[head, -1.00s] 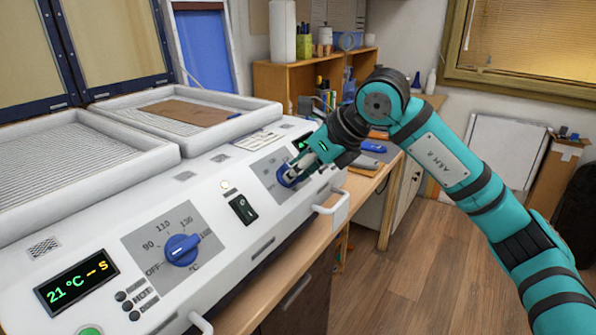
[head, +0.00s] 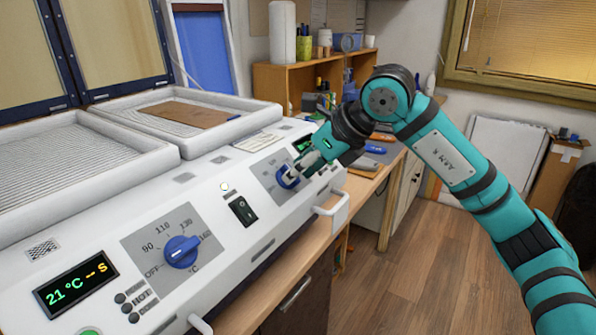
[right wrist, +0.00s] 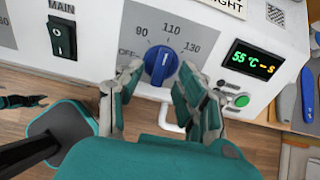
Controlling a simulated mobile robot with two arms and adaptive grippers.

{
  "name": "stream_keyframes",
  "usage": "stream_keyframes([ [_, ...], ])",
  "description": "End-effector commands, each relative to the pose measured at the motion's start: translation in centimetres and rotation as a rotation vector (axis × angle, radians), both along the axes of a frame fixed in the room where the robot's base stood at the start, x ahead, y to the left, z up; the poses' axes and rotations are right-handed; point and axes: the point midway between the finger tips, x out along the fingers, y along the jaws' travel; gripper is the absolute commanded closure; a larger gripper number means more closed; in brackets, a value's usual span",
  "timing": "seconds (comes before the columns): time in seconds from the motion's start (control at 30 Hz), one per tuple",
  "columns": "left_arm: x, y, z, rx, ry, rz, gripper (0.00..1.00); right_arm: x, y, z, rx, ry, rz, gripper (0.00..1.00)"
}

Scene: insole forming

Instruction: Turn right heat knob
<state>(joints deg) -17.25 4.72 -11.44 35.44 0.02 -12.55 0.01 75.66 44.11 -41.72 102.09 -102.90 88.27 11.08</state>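The right heat knob is blue, on a grey dial plate on the white machine's front; it shows in the head view (head: 288,177) and in the right wrist view (right wrist: 160,63). In the right wrist view its pointer is near the upward direction, roughly between 90 and 110. My right gripper (right wrist: 160,74) has one finger on each side of the knob, with narrow gaps beside it; it also shows in the head view (head: 300,168). A small dark and teal part at the left of the right wrist view may be my left gripper; its fingers are not clear.
The right display (right wrist: 252,60) reads 55 °C. The left heat knob (head: 182,251) and left display (head: 76,284), reading 21 °C, are nearer. The main switch (head: 242,210) lies between the dials. A white handle (head: 332,203) sticks out below the right dial.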

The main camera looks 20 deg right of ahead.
Motion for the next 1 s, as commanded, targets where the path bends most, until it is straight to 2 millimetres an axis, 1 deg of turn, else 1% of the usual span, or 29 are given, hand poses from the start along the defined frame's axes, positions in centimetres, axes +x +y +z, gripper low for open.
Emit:
stream_keyframes([
  [0.3,0.1,-0.2,0.0,-0.002,-0.002,0.0,0.6,-3.4,-2.8,5.0,-0.001,-0.005,-0.002,0.62],
  [0.5,0.2,-0.2,0.0,-0.002,-0.002,0.0,0.6,-5.1,-4.1,7.3,-0.001,-0.003,-0.002,0.62],
  [0.7,0.2,-0.2,0.0,-0.002,-0.002,0.0,0.6,-5.7,-4.5,8.1,-0.001,-0.001,-0.002,0.62],
  [1.0,0.2,-0.2,0.0,-0.002,-0.002,0.0,0.6,-5.7,-4.5,8.1,-0.001,0.001,-0.001,0.62],
])
